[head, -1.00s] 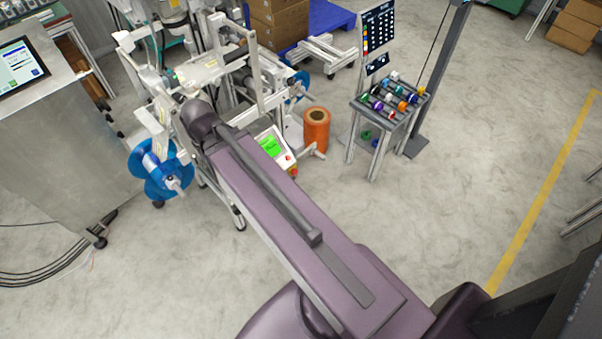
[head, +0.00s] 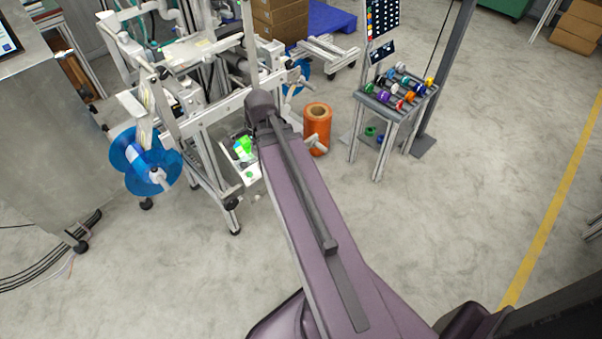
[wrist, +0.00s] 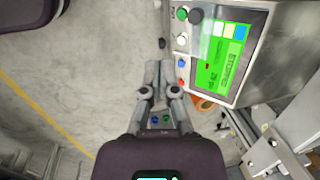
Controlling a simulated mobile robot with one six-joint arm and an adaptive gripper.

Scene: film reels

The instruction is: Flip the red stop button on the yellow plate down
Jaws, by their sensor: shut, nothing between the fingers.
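The control panel (wrist: 252,40) has a green screen, and down its left side are a green, a black, a white, a blue and a red button (wrist: 181,83). The red button is small and partly cut off from clear view near my fingers; I cannot tell whether it is the stop button. No yellow plate can be made out. My gripper (wrist: 158,68) is shut and empty, just left of the button column and apart from it in the picture. In the head view the panel (head: 240,160) shows left of my arm, which hides my gripper and part of the panel.
An orange spool (head: 317,130) stands right of the machine frame. A blue reel (head: 146,160) hangs at its left. A small rack of coloured spools (head: 398,92) stands further right. The floor in front and to the right is open.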

